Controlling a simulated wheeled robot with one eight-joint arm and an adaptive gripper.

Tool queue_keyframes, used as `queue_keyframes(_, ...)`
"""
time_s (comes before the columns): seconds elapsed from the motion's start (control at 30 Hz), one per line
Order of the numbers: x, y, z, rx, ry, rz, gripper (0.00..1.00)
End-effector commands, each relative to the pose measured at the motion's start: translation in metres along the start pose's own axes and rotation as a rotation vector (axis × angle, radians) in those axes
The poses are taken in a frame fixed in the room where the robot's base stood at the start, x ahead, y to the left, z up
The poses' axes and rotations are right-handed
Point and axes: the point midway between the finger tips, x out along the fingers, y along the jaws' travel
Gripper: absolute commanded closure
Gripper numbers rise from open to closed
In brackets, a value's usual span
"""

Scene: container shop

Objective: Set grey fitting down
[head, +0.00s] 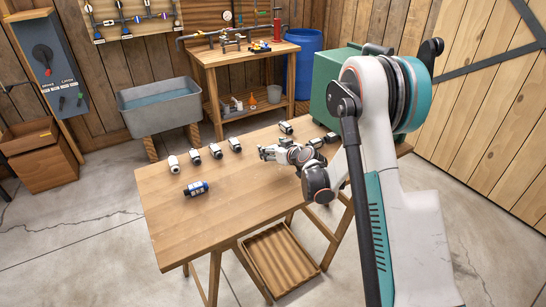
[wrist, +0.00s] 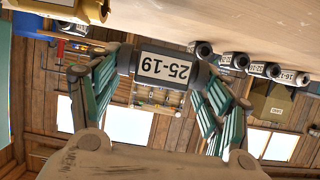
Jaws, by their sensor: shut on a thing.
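The grey fitting (wrist: 190,70), dark with a white label reading 25-19, is clamped between the two fingers of my gripper (wrist: 163,66) in the wrist view, which is upside down. In the head view my gripper (head: 268,153) is low over the middle of the wooden table (head: 235,190). There the held fitting is too small and covered to make out clearly. In the wrist view the table top (wrist: 240,22) lies near the fitting; I cannot tell whether they touch.
Several similar labelled fittings stand on the table, including a row at left (head: 215,151) and one behind my gripper (head: 286,128). A blue fitting (head: 195,188) lies at the front left. The front middle of the table is clear. A grey basin (head: 160,105) and a workbench (head: 245,55) stand behind.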

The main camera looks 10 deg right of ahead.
Motion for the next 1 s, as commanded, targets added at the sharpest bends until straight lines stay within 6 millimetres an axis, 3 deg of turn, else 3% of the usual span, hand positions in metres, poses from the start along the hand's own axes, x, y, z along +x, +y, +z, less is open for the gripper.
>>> queue_keyframes(0.1, 0.009, 0.000, 0.020, 0.000, 0.000, 0.000, 0.53)
queue_keyframes(0.2, 0.011, 0.000, 0.027, 0.000, 0.000, 0.000, 0.53)
queue_keyframes(0.97, 0.015, 0.000, 0.038, 0.000, 0.000, 0.000, 0.53)
queue_keyframes(1.0, 0.015, 0.000, 0.038, 0.000, -0.001, -0.001, 0.27)
